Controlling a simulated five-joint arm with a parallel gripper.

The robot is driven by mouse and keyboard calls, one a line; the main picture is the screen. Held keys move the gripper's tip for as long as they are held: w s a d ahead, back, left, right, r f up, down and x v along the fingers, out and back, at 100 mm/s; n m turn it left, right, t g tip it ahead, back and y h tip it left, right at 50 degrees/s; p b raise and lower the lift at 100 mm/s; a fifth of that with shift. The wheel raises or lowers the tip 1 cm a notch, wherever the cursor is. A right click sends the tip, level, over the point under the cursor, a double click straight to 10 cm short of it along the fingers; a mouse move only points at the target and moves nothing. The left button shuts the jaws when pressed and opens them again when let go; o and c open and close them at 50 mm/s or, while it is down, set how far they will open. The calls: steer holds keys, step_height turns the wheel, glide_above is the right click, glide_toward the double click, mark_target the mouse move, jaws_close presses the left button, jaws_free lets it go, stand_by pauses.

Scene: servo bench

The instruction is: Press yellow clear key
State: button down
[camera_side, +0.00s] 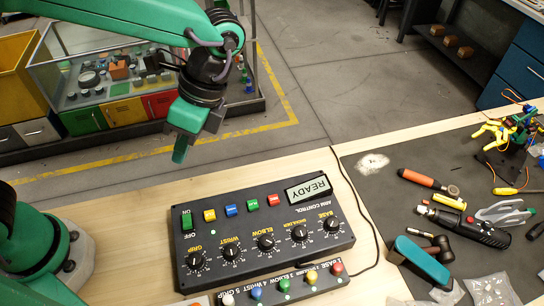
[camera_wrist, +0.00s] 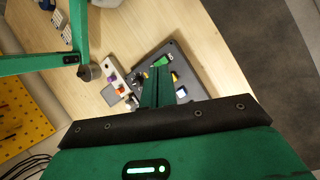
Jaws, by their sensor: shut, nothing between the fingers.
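My gripper (camera_side: 180,155) is shut and empty, pointing down. It is apart from the box and appears above the yellow key, up and left of it in the side view. In the wrist view my shut fingers (camera_wrist: 156,85) cover part of the box.
Green and red keys (camera_side: 274,199) sit right of the blue one, with several knobs below. A row of coloured buttons (camera_side: 284,285) lies along the near side. Tools, including an orange screwdriver (camera_side: 422,179), lie on a dark mat at right.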

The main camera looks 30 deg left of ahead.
mark_target(214, 214)
steer(key=shift+s+d+f+m+g+y, duration=0.25)
steer(key=shift+d+f+m+y, duration=0.15)
steer(key=shift+d, duration=0.35)
steer(key=shift+s+d+f+m+g+y, duration=0.15)
steer(key=shift+s+d+f+m+y, duration=0.1)
steer(key=shift+d+f+m, duration=0.4)
steer(key=shift+s+d+f+m+g+y, duration=0.2)
steer(key=shift+d+f+m+y, duration=0.15)
steer(key=shift+d, duration=0.45)
steer(key=shift+f, duration=0.15)
steer(key=shift+f, duration=4.25)
steer(key=shift+s+f, duration=0.1)
steer(key=shift+f, duration=0.8)
steer(key=shift+r, duration=0.9)
steer(key=shift+r, duration=2.55)
